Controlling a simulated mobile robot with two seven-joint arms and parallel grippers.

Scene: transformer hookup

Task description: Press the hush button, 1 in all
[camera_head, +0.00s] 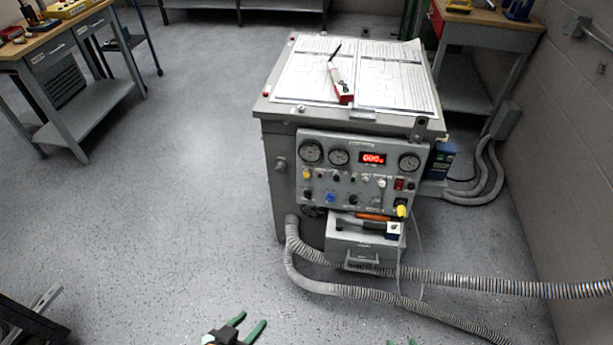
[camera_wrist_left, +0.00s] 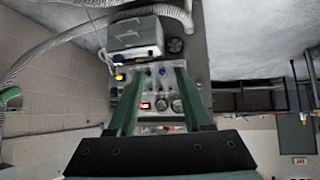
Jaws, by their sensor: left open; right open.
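A grey control panel (camera_head: 352,170) on the front of a metal cabinet (camera_head: 268,130) carries several gauges, a red digital display (camera_head: 372,158), a blue knob (camera_head: 330,197), a yellow knob (camera_head: 306,174) and a red switch (camera_head: 398,184). I cannot tell which control is the hush button; the labels are too small to read. My left gripper (camera_head: 247,326) is open and empty, low in front of the cabinet and apart from it. The left wrist view shows the panel (camera_wrist_left: 150,88) upside down beyond the open fingers. My right gripper (camera_head: 402,343) barely shows at the bottom edge, open.
An open drawer (camera_head: 362,246) with tools juts out below the panel. Ribbed hoses (camera_head: 450,278) run across the floor to the right. Papers and a red tool (camera_head: 341,84) lie on the cabinet top. A workbench (camera_head: 70,60) stands at left; the floor between is clear.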

